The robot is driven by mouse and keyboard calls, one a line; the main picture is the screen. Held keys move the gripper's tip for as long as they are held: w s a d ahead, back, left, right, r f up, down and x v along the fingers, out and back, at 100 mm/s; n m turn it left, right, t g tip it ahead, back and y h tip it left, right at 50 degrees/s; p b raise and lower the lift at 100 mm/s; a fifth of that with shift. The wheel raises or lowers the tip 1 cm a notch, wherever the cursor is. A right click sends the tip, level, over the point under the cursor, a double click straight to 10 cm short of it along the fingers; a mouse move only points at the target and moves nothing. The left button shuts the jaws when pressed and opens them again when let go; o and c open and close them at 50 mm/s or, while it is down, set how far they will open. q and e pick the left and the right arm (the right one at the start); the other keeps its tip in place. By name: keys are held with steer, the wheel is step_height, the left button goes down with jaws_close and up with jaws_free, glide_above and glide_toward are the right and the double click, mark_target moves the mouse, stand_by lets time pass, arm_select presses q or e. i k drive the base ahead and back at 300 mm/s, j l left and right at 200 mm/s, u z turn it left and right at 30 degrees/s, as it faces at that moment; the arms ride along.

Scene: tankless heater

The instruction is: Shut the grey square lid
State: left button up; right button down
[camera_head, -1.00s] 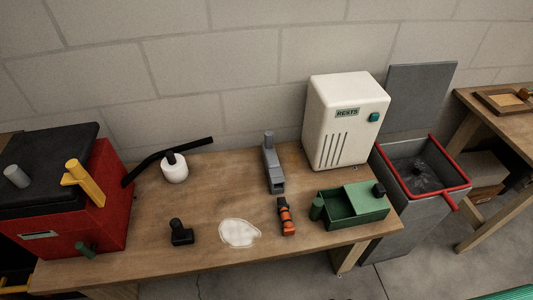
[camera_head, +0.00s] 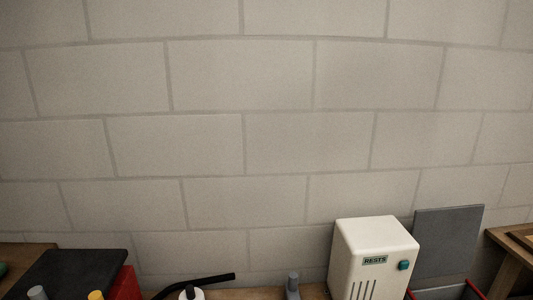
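The grey square lid (camera_head: 447,243) stands upright and open at the right, against the block wall. Below it, only a small part of the red rim (camera_head: 474,288) of its grey bin shows at the bottom edge; the rest of the bin is out of view. Neither of my grippers is in view.
A white box marked RESTS (camera_head: 371,258) stands just left of the lid. A wooden table (camera_head: 517,246) is at the far right. A red box with a black top (camera_head: 72,274) is at the lower left. A black handle (camera_head: 200,284) and a grey tool (camera_head: 292,287) show at the bottom.

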mark_target(446, 238)
steer(key=i+l, duration=0.1)
steer(key=l, duration=0.25)
steer(key=i+l, duration=0.1)
steer(key=l, duration=0.2)
steer(key=i+l, duration=0.15)
steer(key=l, duration=0.2)
steer(key=i+l, duration=0.1)
steer(key=l, duration=0.25)
